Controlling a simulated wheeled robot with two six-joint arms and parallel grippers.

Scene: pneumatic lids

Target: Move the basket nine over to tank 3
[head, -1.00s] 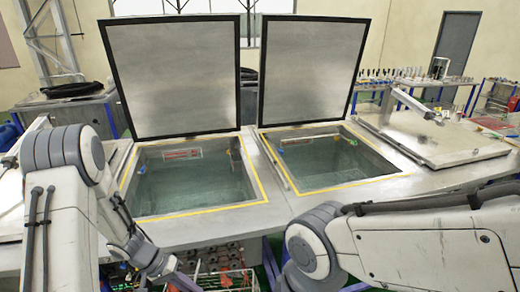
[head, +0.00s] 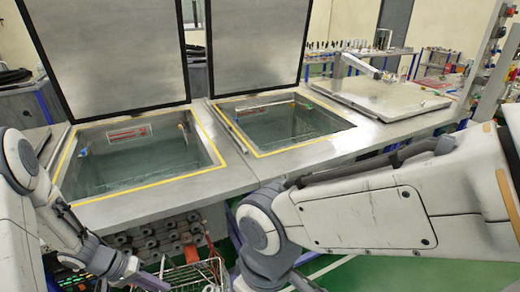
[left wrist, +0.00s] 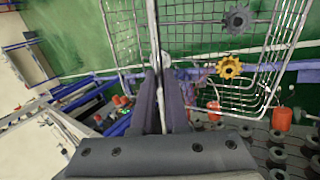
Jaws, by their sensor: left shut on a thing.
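A wire basket (head: 192,274) shows at the bottom edge of the head view, partly cut off, below the front of the tank bench. In the left wrist view the basket (left wrist: 282,42) holds a dark gear (left wrist: 238,19) and a yellow gear (left wrist: 229,68). My left gripper (left wrist: 166,78) is shut on the basket's upright metal handle. Two tanks stand open, a left tank (head: 75,180) and a middle tank (head: 262,150), both with liquid inside. A third bay at the right has a flat closed lid (head: 385,97). I read no tank numbers. My right gripper is out of view.
Two tall raised lids (head: 105,50) stand behind the open tanks. Cylindrical fittings (head: 150,240) fill the space under the bench. My right arm crosses the front right. Green floor (head: 390,272) is clear at the lower right.

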